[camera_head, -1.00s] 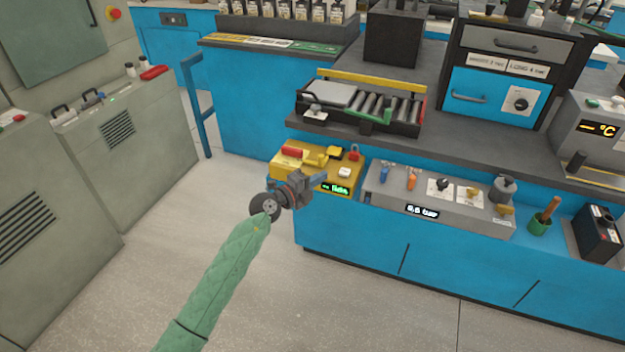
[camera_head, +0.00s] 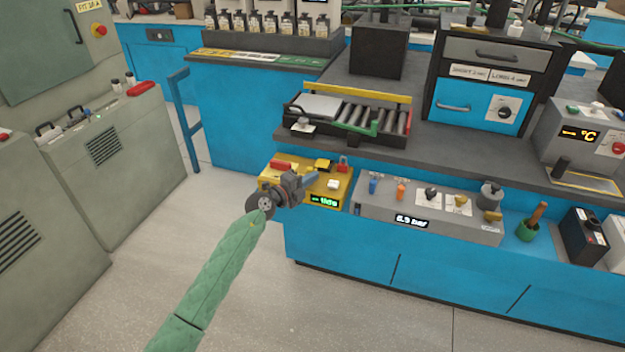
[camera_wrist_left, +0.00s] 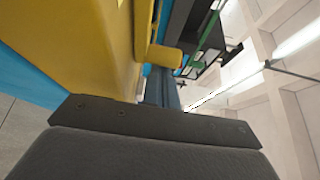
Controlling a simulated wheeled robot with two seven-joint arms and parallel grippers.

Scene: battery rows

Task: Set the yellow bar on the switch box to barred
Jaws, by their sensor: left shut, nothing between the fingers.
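The yellow switch box (camera_head: 345,190) stands at the left end of the blue bench's front ledge. It carries a red part (camera_head: 281,165), a yellow block (camera_head: 322,165), a white button (camera_head: 333,184) and a small green display. I cannot tell for sure which part is the yellow bar, nor its setting. My left gripper (camera_head: 311,180) is shut and empty, in front of the box and covering part of its face. In the left wrist view the yellow box (camera_wrist_left: 70,35) fills the upper left, and a yellow projecting piece (camera_wrist_left: 164,57) lies just beyond my blue-grey fingers (camera_wrist_left: 162,90). My right gripper is out of view.
A grey valve panel (camera_head: 385,208) with small levers sits right of the box. A roller tray (camera_head: 345,138) stands on the counter above. Open floor (camera_head: 330,310) lies before the bench.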

